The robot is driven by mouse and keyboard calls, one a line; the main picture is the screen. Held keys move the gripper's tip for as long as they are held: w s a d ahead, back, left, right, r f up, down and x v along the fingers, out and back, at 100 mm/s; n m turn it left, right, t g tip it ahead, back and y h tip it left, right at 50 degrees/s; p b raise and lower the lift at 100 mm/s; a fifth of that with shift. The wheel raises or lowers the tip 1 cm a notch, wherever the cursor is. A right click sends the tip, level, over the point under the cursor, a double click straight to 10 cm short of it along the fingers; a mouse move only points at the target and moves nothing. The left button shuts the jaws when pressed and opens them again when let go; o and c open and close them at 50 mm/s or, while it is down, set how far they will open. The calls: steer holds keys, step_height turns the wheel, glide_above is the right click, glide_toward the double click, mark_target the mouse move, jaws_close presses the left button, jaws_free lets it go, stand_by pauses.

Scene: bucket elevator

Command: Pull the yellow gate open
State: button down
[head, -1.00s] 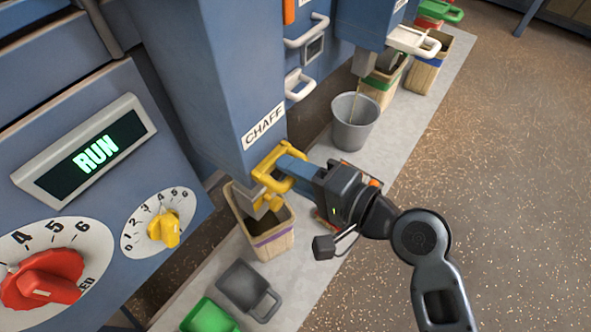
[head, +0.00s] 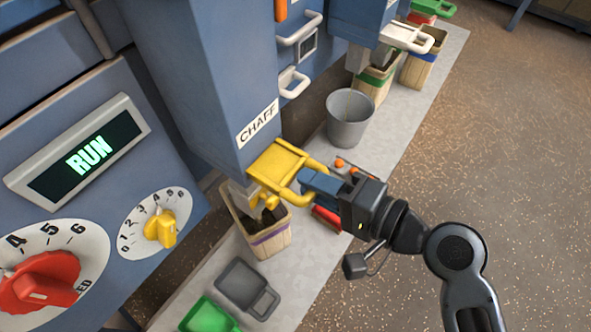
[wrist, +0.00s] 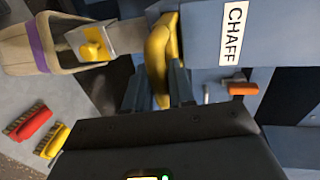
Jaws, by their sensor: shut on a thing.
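The yellow gate (head: 277,160) is a flat plate with a looped handle, sticking out of the blue chute (head: 205,75) labelled CHAFF. My gripper (head: 308,187) is shut on the gate's handle, on its outer side, in the head view. In the wrist view the yellow handle (wrist: 160,60) runs between my two fingers (wrist: 155,90). A good length of the plate shows outside the chute.
A grey bucket (head: 350,118) stands behind my gripper on the pale strip. A grey scoop (head: 247,287) and a green scoop (head: 208,316) lie in front. Red and yellow brushes show in the wrist view (wrist: 28,122). The brown floor at right is clear.

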steer(key=shift+s+d+f, duration=0.1)
steer(key=shift+s+d, duration=0.35)
steer(key=shift+d, duration=0.15)
steer(key=c, duration=1.1)
jaws_free()
steer(key=shift+d, duration=0.1)
steer(key=v, duration=0.8)
steer(key=shift+b, duration=0.45)
